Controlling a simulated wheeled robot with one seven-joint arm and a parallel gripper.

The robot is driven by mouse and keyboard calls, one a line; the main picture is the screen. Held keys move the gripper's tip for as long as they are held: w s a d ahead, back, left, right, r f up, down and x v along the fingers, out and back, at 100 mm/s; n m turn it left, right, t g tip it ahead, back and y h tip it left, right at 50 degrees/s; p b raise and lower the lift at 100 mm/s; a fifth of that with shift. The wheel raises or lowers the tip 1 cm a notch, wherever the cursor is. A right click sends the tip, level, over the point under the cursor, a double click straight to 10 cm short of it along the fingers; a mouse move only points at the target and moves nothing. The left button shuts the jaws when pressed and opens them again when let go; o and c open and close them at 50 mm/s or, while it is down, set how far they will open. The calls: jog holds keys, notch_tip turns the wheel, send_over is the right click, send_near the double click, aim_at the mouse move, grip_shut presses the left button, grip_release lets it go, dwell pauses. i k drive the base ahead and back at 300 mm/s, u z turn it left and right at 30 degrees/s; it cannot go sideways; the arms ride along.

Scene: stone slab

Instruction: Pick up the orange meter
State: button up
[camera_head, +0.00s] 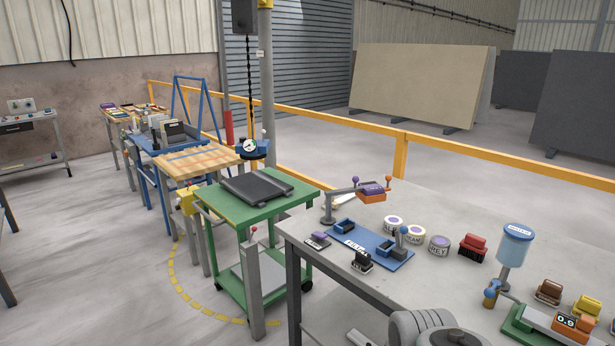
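The bottom of the picture cuts off part of this area.
A brown block (549,291) and a yellow block (586,307) stand just behind the meter. A blue canister (514,245) rises to its left. Tape rolls (439,244), a red block (472,246) and a blue tray (372,248) lie farther left. A green cart (222,205) stands beyond.

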aim_at(579, 329)
jog(key=z, duration=1.5)
